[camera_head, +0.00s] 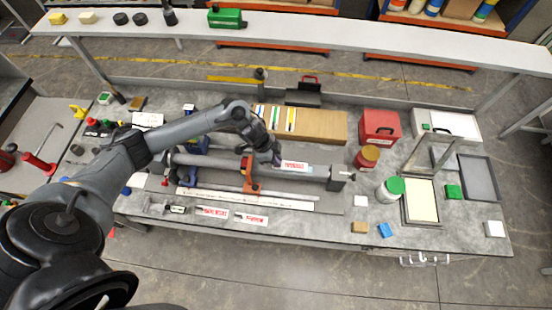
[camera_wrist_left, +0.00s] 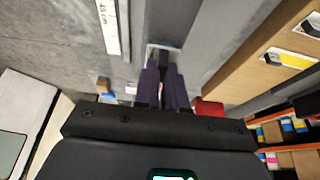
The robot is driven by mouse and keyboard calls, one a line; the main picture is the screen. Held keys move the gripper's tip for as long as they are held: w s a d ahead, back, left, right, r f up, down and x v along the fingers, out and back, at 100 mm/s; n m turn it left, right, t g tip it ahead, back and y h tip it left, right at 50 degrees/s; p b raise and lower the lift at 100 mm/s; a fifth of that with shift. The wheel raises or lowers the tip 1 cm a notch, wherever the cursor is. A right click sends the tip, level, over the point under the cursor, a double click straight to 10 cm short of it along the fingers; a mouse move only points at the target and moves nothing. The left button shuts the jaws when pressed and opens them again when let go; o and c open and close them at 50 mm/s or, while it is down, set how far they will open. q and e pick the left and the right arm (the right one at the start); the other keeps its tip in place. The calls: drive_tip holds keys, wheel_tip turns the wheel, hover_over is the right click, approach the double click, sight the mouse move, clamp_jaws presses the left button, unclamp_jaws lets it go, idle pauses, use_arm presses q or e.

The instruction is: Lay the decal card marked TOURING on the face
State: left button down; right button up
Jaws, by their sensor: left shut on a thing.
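My left gripper (camera_head: 277,160) comes in from the left over the grey bar assembly in the middle of the bench. It is shut on a white card with red lettering (camera_head: 294,166), whose marking is too small to read. The card sits at the fingertips, over or against the grey bar (camera_head: 315,172); I cannot tell whether it touches. In the left wrist view the fingers (camera_wrist_left: 167,85) are close together with a pale piece (camera_wrist_left: 163,48) at their tips. Two more red-lettered cards (camera_head: 213,211) (camera_head: 251,218) lie near the bench's front edge. My right gripper is not in view.
A long white strip (camera_head: 245,199) lies in front of the bar. An orange-brown clamp (camera_head: 250,176) stands on the bar. Behind is a wooden box (camera_head: 320,126). To the right are a red case (camera_head: 379,127), a red tin (camera_head: 367,158) and a green-lidded jar (camera_head: 390,190).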

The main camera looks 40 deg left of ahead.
use_arm(q)
drive_tip(key=shift+p, duration=0.3)
idle(0.4)
drive_tip(key=shift+f, duration=0.2)
idle(0.7)
drive_tip(key=shift+f, duration=0.4)
idle(0.4)
drive_tip(key=shift+f, duration=0.1)
idle(0.7)
drive_tip(key=c, duration=1.1)
unclamp_jaws()
drive_tip(key=o, duration=0.5)
drive_tip(key=shift+c, duration=0.2)
